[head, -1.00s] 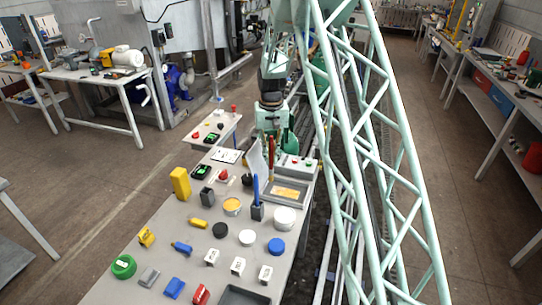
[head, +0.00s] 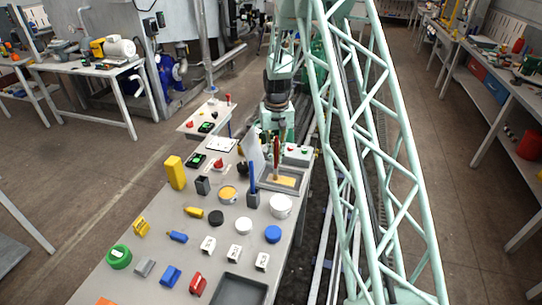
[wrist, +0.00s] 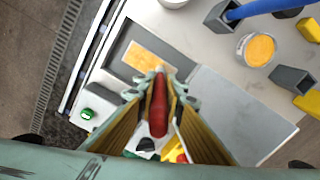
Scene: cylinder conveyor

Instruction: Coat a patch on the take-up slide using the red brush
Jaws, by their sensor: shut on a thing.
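My gripper (wrist: 160,92) is shut on the red brush (wrist: 158,108), whose handle lies between the two fingers. In the head view the brush (head: 276,152) points down, its tip over or at the grey shallow tray (head: 301,175). A yellow-orange patch (wrist: 149,54) lies in this tray, just beyond the brush's pale tip in the wrist view; I cannot tell whether the tip touches. I cannot tell for certain which part is the take-up slide. An open tin of yellow-orange stuff (head: 228,193) stands on the bench to the left of the tray.
A grey holder (head: 253,201) with a blue-handled tool stands close to the tray. A white upright panel (head: 254,150) is just left of the brush. A white round tub (head: 281,206) stands in front of the tray. Several small blocks and caps cover the nearer bench.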

